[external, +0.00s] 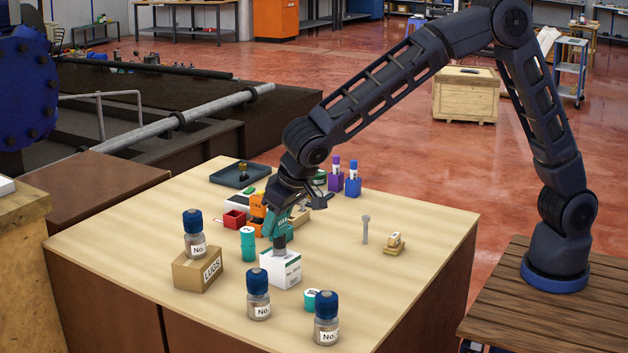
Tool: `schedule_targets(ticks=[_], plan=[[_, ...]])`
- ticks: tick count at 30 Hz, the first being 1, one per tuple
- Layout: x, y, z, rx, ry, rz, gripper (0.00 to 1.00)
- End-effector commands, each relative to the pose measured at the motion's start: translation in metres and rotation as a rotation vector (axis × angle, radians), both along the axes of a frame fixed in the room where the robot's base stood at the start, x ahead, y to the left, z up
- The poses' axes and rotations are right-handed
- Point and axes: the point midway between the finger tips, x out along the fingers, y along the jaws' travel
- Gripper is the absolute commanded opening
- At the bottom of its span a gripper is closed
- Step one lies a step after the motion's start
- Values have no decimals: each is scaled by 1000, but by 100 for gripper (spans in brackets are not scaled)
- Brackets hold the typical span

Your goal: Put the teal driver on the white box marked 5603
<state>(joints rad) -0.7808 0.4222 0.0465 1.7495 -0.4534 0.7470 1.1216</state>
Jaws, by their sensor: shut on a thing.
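The teal driver (274,224) is in my gripper (285,206), which is shut on it. The driver is over the white box (281,270), with its grey lower end at the box's top. I cannot tell from this view whether it rests on the box or hangs just above it. The box stands near the front middle of the table, and its printed marking is too small to read. The gripper hides the driver's upper part.
A teal can (248,244) and an orange driver (257,212) stand close left of the held driver. A LUGS carton (199,270) bears a blue-capped jar (194,236). Two more jars (258,296) (326,319) stand in front. The table's right side is mostly clear around an upright bolt (365,230).

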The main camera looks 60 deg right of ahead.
Motion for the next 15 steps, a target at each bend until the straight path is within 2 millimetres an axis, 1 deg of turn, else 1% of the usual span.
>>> schedule_targets(ticks=[8, 9, 11, 12, 15], plan=[[0, 0, -2, 0, 0, 0, 15], [0, 0, -2, 0, 0, 0, 48], [0, 0, -2, 0, 0, 0, 59], [0, 0, -2, 0, 0, 0, 63], [0, 0, -2, 0, 0, 0, 63]])
